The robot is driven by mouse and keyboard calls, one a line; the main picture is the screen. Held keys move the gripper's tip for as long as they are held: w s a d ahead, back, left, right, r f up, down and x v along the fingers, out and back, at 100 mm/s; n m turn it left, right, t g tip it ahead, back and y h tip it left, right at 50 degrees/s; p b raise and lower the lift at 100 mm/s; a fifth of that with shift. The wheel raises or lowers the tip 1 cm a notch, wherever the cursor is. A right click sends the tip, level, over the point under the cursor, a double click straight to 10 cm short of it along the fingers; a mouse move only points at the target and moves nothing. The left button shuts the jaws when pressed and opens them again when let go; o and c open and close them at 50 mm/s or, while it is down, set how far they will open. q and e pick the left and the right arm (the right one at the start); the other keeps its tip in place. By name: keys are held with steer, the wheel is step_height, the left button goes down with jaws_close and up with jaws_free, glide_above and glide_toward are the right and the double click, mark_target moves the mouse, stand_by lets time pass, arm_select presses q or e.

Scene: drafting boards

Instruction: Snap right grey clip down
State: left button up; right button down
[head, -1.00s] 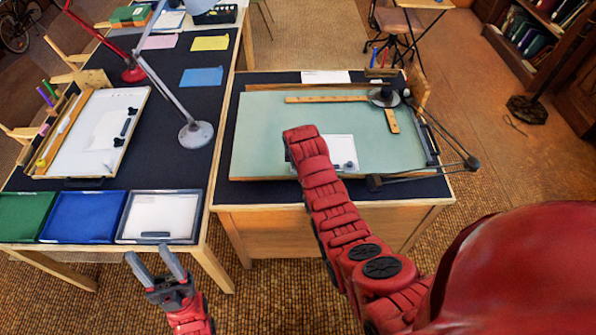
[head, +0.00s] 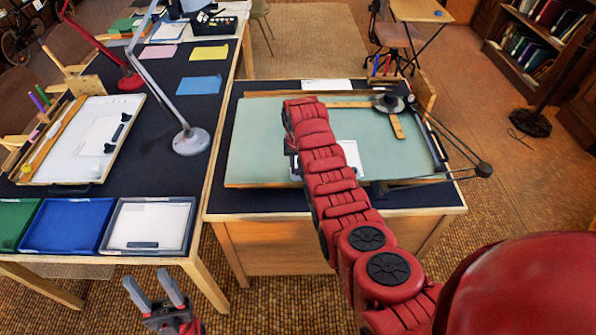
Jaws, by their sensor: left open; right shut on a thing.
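The green drafting board (head: 262,135) lies on the right-hand desk, with a white paper sheet (head: 352,157) near its front edge. My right arm crosses the sheet and hides much of it. My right gripper (head: 293,165) is almost wholly hidden behind my wrist; only a dark bit shows at the sheet's left end. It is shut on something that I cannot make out. The grey clips on this sheet cannot be made out clearly now. My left gripper (head: 155,289) is open and empty, low over the floor in front of the left desk.
A wooden T-square (head: 396,126) and a dark round weight (head: 388,103) lie at the board's back right. A dark jointed arm (head: 440,180) sticks out past the desk's right edge. A grey tray (head: 190,222), a blue tray (head: 70,225) and a lamp base (head: 191,141) are on the left desk.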

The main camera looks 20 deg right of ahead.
mark_target(298, 171)
steer(key=shift+w+f+g+b, duration=0.15)
steer(key=shift+g+b, duration=0.25)
steer(key=shift+b, duration=0.9)
steer(key=c, duration=0.8)
jaws_free()
steer(key=shift+o, duration=0.2)
steer(key=shift+r, duration=0.2)
steer(key=shift+r, duration=0.25)
step_height(298, 171, up, 17)
steer(key=b, duration=0.3)
steer(key=shift+f, duration=0.2)
steer(key=shift+s, duration=0.2)
